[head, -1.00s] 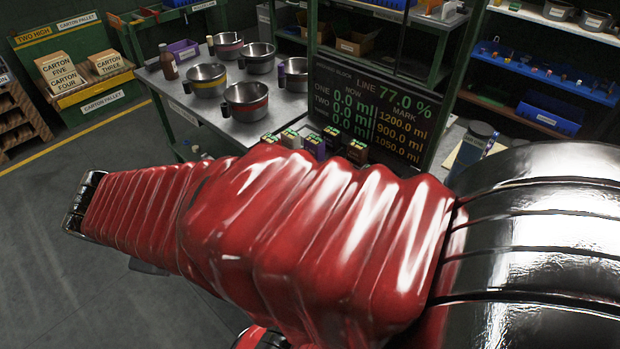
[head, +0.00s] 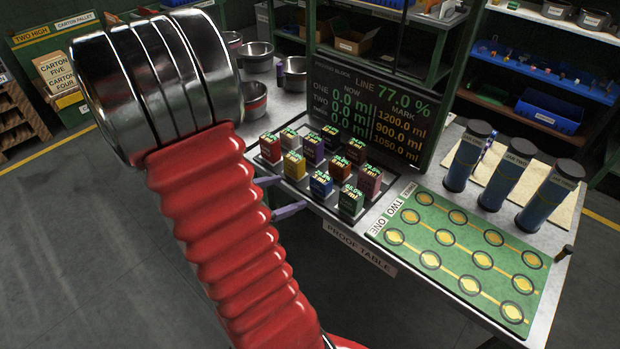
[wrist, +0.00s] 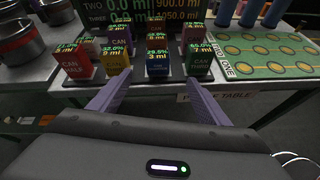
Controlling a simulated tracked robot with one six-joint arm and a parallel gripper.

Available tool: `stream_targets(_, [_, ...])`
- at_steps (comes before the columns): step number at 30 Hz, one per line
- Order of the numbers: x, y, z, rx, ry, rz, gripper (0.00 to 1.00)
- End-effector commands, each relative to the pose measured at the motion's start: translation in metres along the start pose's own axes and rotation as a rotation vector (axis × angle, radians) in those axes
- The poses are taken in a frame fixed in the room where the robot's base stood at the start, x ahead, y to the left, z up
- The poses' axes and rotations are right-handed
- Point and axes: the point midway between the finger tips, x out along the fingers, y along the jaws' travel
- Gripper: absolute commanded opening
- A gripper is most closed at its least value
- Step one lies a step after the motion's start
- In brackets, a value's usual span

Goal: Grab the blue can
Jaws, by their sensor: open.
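The blue can (head: 321,185) stands in the front row of boxy cans on a dark tray (head: 296,178) on the proof table. In the wrist view the blue can (wrist: 157,69) stands upright just beyond the fingertips, nearly centred between them. My gripper (head: 291,193) is open and empty at the table's front edge. Its two purple-grey fingers point at the can and are apart from it. The open gripper also shows in the wrist view (wrist: 152,87).
A yellow can (head: 294,166) stands left of the blue can and a green can (head: 351,201) right, with others behind. A dark display board (head: 370,110) rises behind. A green ringed mat (head: 465,250) and three dark blue jars (head: 508,175) are at right.

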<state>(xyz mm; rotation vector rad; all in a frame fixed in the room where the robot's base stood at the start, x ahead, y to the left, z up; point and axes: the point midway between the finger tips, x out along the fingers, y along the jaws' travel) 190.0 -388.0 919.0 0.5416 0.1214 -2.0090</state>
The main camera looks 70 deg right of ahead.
Motion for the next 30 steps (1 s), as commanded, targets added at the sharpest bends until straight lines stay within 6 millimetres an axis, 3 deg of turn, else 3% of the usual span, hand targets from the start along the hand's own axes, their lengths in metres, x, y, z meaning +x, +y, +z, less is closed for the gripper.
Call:
stream_targets(3, [0.021,-0.001,-0.008,-0.103,-0.027,0.016,0.70])
stream_targets(6, [0.030,0.000,-0.012,-0.154,-0.038,0.030,0.70])
stream_targets(20, [0.035,0.001,-0.013,-0.175,-0.043,0.038,0.70])
stream_targets(30, [0.067,0.002,-0.012,-0.175,-0.043,0.035,0.70])
